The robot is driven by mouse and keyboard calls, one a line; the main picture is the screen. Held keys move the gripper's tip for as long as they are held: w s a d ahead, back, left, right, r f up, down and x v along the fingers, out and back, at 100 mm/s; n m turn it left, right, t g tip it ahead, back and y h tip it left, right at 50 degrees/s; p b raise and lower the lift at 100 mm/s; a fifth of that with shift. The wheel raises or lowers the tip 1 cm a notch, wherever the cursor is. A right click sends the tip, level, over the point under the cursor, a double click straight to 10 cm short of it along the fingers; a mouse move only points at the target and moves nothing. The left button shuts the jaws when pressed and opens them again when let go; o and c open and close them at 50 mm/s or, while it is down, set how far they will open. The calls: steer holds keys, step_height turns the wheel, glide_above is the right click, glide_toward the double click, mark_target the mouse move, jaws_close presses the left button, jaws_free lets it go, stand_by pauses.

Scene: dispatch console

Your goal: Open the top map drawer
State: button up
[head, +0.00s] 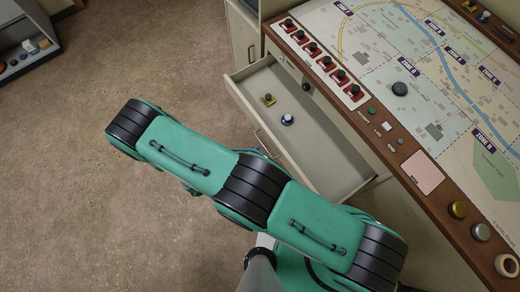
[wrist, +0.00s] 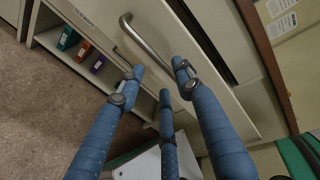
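The map drawer (head: 325,150) is pulled out below the map console in the head view, its inside showing. In the wrist view a metal bar handle (wrist: 147,44) stands on a pale drawer front. My gripper (wrist: 158,76) has blue fingers spread apart, with nothing held between them. Its fingertips are close to the handle's lower end; I cannot tell whether they touch. My arm hides the gripper in the head view.
The console (head: 430,130) with its map and red switches (head: 330,63) overhangs the drawer at the right. A shelf with coloured binders (wrist: 83,50) is left in the wrist view. Another shelf unit (head: 30,45) stands at far left. The brown floor (head: 100,210) is clear.

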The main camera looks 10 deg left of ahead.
steer(key=shift+x, duration=2)
steer(key=shift+c, duration=0.3)
jaws_close()
